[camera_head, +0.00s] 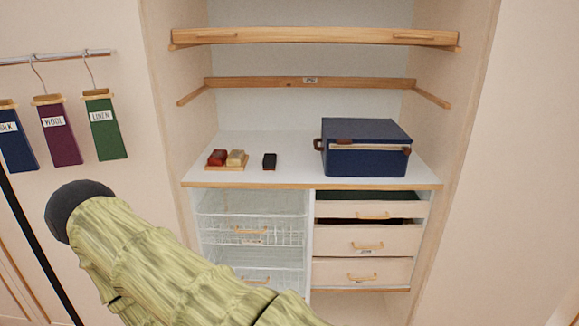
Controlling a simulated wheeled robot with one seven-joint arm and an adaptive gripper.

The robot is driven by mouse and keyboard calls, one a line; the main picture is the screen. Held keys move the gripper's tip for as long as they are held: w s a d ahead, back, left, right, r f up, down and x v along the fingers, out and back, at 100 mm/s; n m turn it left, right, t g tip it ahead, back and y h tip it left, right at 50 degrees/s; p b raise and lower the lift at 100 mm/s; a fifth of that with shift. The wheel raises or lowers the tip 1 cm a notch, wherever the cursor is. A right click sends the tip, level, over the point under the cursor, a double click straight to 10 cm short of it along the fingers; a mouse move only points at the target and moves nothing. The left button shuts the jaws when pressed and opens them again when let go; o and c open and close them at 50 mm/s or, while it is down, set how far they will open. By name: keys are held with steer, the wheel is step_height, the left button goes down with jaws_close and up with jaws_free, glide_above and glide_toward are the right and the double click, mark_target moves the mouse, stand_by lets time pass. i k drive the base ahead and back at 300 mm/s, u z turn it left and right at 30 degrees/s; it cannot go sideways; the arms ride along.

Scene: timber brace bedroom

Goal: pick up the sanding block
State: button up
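A small black block (269,161) lies on the white shelf top (290,177), left of the blue case. Left of it, a red block (217,157) and a tan block (236,158) sit side by side on a small wooden tray (224,168). No label shows which of these is the sanding block; the black one stands alone. My arm, in a yellow-green cover with a dark rounded part, crosses the lower left, apart from the shelf. My gripper is not in view.
A blue case (365,158) fills the shelf's right side. Wooden rails (315,37) cross the alcove above. Wire baskets (250,230) and wooden drawers (366,240) are below. Fabric samples (105,128) hang at left. The shelf is clear around the black block.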

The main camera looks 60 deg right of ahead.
mark_target(270, 159)
steer(key=z, duration=1)
